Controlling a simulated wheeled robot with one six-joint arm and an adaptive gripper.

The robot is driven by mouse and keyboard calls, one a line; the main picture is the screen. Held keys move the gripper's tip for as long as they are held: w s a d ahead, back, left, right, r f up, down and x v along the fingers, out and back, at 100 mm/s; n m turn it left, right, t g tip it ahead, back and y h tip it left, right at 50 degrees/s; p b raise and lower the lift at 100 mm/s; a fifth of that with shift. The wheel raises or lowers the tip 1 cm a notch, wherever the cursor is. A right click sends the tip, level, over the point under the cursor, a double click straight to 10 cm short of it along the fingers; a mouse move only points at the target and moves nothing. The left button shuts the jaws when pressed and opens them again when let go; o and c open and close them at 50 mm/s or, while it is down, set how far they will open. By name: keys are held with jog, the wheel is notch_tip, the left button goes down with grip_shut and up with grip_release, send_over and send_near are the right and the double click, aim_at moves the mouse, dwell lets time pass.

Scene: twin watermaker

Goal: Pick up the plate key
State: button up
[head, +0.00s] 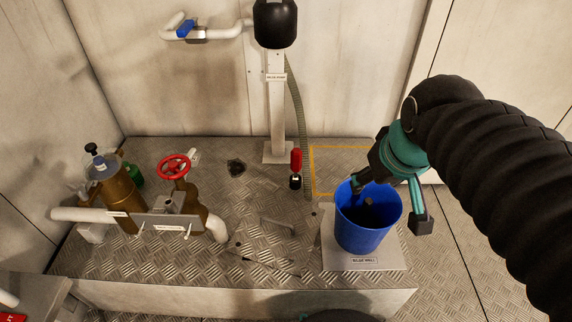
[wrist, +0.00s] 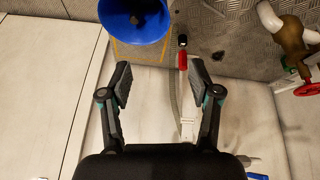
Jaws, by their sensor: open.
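No object is clearly marked as the plate key. A thin grey bent bar (head: 278,225) lies on the checkered floor plate near its middle in the head view and may be it, but I cannot tell for sure. My gripper (head: 390,205) is open in the head view, with its fingers spread around the upper right side of a blue bucket (head: 362,238); I cannot tell whether they touch it. In the wrist view my gripper (wrist: 160,74) is open with nothing between its fingers, and the bucket (wrist: 135,32) shows beyond the fingertips.
The bucket stands on a pale labelled plate (head: 395,262). A red-handled lever (head: 296,160) and ribbed hose (head: 300,120) stand by the white pump post (head: 277,110). Brass pipework with a red handwheel (head: 173,167) is at left. A small dark item (head: 236,166) lies behind.

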jog(key=w+a+n+g+b, duration=0.1)
jog(key=w+a+n+g, duration=0.3)
jog(key=w, duration=0.8)
jog(key=n+b, duration=0.3)
jog(key=n, duration=0.8)
send_over(294, 151)
jog(key=shift+g, duration=0.4)
jog(key=f, duration=1.4)
jog(key=shift+s+d+f, duration=0.2)
jog(key=shift+s, duration=0.15)
jog(key=shift+n, duration=0.3)
jog(key=f, duration=0.5)
jog(key=f+b, duration=0.1)
jog(key=f, duration=0.2)
jog(key=shift+w+a+f, duration=0.15)
jog(key=shift+w+f, duration=0.05)
jog(key=shift+w, duration=0.05)
jog(key=shift+w+d+f+b, duration=0.1)
jog(key=shift+w+f+b, duration=0.1)
jog(key=shift+f, duration=1.3)
jog(key=shift+w+d+f+b, duration=0.1)
jog(key=shift+f+b, duration=0.1)
jog(key=shift+f, duration=1.3)
jog(key=shift+c, duration=0.2)
jog(key=c, duration=1.1)
